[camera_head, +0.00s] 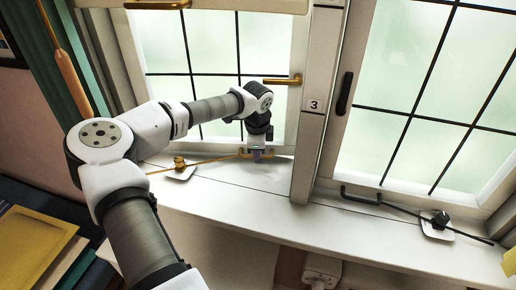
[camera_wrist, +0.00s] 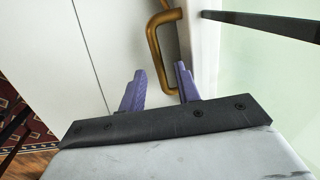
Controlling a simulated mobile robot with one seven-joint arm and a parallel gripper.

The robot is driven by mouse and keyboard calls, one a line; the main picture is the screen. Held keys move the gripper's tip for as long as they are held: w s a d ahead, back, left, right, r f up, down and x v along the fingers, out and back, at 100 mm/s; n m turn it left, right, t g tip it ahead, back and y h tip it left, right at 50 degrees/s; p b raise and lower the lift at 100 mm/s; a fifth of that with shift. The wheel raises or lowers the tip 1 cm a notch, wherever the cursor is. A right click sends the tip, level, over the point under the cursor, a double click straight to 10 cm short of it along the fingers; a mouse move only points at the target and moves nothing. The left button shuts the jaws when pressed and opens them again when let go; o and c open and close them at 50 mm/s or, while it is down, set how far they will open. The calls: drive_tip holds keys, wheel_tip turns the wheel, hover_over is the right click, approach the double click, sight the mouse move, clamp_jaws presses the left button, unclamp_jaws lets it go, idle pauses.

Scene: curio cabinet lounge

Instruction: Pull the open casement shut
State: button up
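The left casement (camera_head: 211,140) has a white frame, dark glazing bars and frosted panes; how far it stands open is hard to judge. A brass handle (camera_head: 284,81) is on its right stile. A thin brass stay (camera_head: 215,160) runs along its foot above the sill, over a brass peg (camera_head: 179,162). My gripper (camera_head: 257,154) is low at the stay's right end. In the wrist view, its purple fingers (camera_wrist: 160,78) are open, with the lower end of a brass loop (camera_wrist: 155,42) between or just beyond their tips. Contact cannot be told.
A mullion with a "3" plate (camera_head: 315,105) separates the right casement (camera_head: 425,95), which has a black handle (camera_head: 344,93) and a black stay (camera_head: 400,208). The white sill (camera_head: 330,225) is otherwise clear. A green curtain (camera_head: 45,60) hangs left; a yellow tray-like item (camera_head: 30,245) lies lower left.

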drive_tip(key=shift+f, duration=0.35)
clamp_jaws()
drive_tip(key=shift+s+a+f+b, duration=0.1)
drive_tip(key=shift+s+a+b, duration=0.05)
drive_tip(key=shift+s+b, duration=0.15)
drive_tip(key=s+a+m+b, duration=0.1)
drive_tip(key=s, duration=0.1)
drive_tip(key=s+a+b, duration=0.1)
drive_tip(key=s, duration=0.2)
drive_tip(key=s+a+m+b, duration=0.1)
drive_tip(key=s, duration=0.1)
drive_tip(key=shift+s+a+m, duration=0.15)
drive_tip(key=shift+s+m, duration=0.1)
drive_tip(key=shift+m, duration=0.05)
drive_tip(key=shift+h, duration=0.3)
drive_tip(key=shift+s, duration=0.1)
